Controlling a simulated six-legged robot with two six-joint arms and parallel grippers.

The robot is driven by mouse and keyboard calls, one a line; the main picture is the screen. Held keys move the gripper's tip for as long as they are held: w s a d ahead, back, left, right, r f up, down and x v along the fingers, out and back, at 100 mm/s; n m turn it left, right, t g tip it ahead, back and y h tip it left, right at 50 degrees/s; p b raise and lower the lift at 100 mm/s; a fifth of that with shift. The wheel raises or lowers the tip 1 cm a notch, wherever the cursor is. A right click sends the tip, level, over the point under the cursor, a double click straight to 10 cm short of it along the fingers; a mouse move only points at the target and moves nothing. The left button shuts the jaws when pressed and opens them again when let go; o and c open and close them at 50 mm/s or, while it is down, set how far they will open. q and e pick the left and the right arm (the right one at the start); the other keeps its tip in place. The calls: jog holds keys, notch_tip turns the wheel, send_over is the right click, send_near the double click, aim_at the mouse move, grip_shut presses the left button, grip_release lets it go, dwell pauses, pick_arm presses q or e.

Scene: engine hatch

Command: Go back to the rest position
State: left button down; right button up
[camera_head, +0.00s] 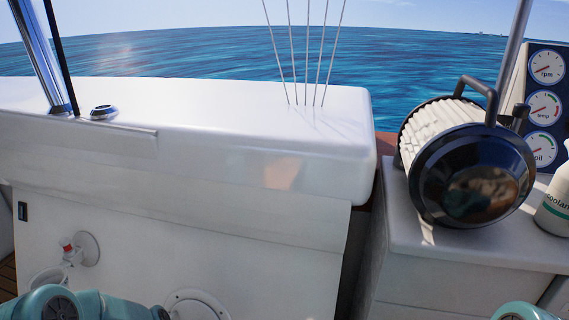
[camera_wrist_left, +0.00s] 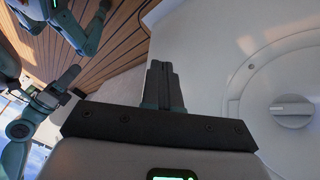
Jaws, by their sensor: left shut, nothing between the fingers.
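My left gripper (camera_wrist_left: 162,84) shows in the left wrist view, its two dark fingers together with nothing between them. It is apart from the white panel with a round hatch (camera_wrist_left: 291,111) to its right. In the head view only teal parts of my arms show along the bottom edge, and neither gripper can be made out there.
A white engine box (camera_head: 190,135) fills the left and middle. A black-ended filter (camera_head: 470,175) and a coolant bottle (camera_head: 556,200) stand on a white ledge at right, near a gauge panel (camera_head: 545,105). A red-tipped valve (camera_head: 80,249) sticks out low left. Wooden deck (camera_wrist_left: 115,45) lies below.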

pick_arm(q)
jog(key=s+d+f+n+y, duration=0.1)
jog(key=s+d+f+n, duration=0.25)
jog(key=s, duration=0.45)
jog(key=s+d+f+n+y, duration=0.1)
jog(key=s+d+f+n, duration=0.1)
jog(key=s+d+n, duration=0.45)
notch_tip(320, 180, up, 32)
jog(key=n+t+p, duration=0.1)
jog(key=n+p, duration=0.3)
jog(key=p, duration=2.8)
jog(key=shift+s+a+r+t+p, duration=0.25)
jog(key=shift+a+t+p, duration=0.05)
jog(key=shift+a, duration=0.05)
jog(key=c, duration=1.8)
grip_release()
